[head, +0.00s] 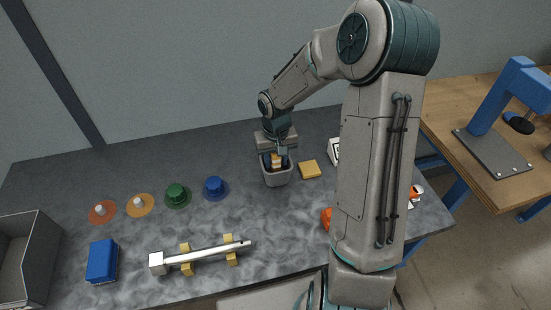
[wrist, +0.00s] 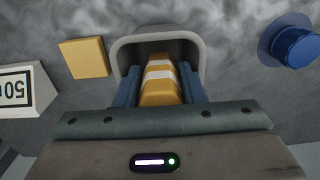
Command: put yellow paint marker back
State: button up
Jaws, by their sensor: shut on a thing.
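The yellow paint marker (head: 276,161) is orange-yellow with white bands. My gripper (head: 274,154) is shut on it, with one blue finger on each side in the wrist view (wrist: 160,88). The marker (wrist: 160,76) is at the mouth of a grey cup (head: 277,180) on the dark table. The cup's rim (wrist: 155,35) surrounds the far part of the marker and fingertips in the wrist view. How deep the marker's lower end sits, and whether it touches the cup floor, is hidden.
A yellow block (head: 310,169) lies right of the cup, with a white labelled block (head: 334,150) beyond. A metal bar (head: 205,255) rests on yellow supports in front. My arm hides part of the table's right side.

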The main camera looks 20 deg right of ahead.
jog(key=shift+f, duration=0.15)
jog(key=shift+f, duration=0.2)
jog(key=o, duration=1)
jog(key=shift+r, duration=0.1)
notch_tip(320, 180, up, 13)
jog(key=shift+s+r+b, duration=0.1)
jog(key=shift+b, duration=0.25)
jog(key=s+r+t, duration=0.1)
jog(key=s, duration=0.6)
jog(key=s+r+t, duration=0.1)
jog(key=s+r, duration=0.1)
jog(key=s, duration=0.5)
jog(key=s+r+t, duration=0.1)
jog(key=s, duration=0.6)
jog(key=shift+a+r, duration=0.1)
jog(key=shift+r, duration=0.2)
